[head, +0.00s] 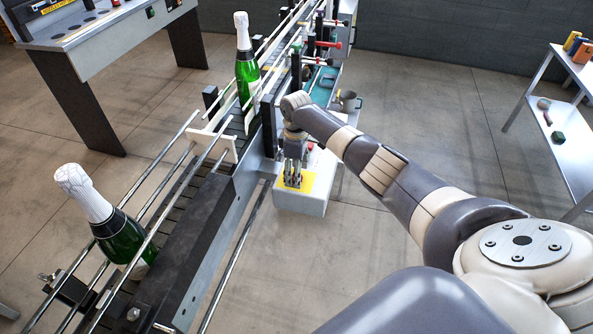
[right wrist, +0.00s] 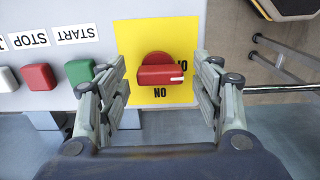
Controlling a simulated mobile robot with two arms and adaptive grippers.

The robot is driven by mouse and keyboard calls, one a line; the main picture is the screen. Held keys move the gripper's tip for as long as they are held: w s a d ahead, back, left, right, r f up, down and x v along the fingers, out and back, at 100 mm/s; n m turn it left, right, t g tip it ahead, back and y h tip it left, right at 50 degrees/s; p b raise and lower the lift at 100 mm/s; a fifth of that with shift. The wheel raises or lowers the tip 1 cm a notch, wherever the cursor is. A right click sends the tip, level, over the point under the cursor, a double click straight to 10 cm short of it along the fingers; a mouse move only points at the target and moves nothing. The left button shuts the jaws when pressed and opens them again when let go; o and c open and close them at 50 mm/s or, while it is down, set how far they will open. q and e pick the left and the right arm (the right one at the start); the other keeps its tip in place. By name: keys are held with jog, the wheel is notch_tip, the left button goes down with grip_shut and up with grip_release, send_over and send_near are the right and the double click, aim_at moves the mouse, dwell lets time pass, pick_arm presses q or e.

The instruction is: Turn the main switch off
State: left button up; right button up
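The main switch (right wrist: 157,72) is a red rotary knob on a yellow plate (right wrist: 128,32), seen in the right wrist view. Its grip bar lies crosswise in that picture. Lettering beside the bar looks like "NO", possibly "ON" seen upside down; more lettering at the right is partly hidden. The yellow plate (head: 308,184) also shows in the head view on the pale control box (head: 301,204), with the knob hidden there. My right gripper (right wrist: 162,85) is open, its fingers on either side of the knob, apart from it. In the head view it (head: 294,184) points down over the plate. My left gripper is out of view.
A red button (right wrist: 38,77) and a green button (right wrist: 79,72) sit beside the plate, the green one close to a finger. The conveyor (head: 215,185) with green bottles (head: 125,238) runs left of the box. Open floor lies to the right.

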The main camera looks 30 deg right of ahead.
jog(key=shift+r, duration=0.1)
notch_tip(320, 180, up, 12)
dwell(0.5)
dwell(0.5)
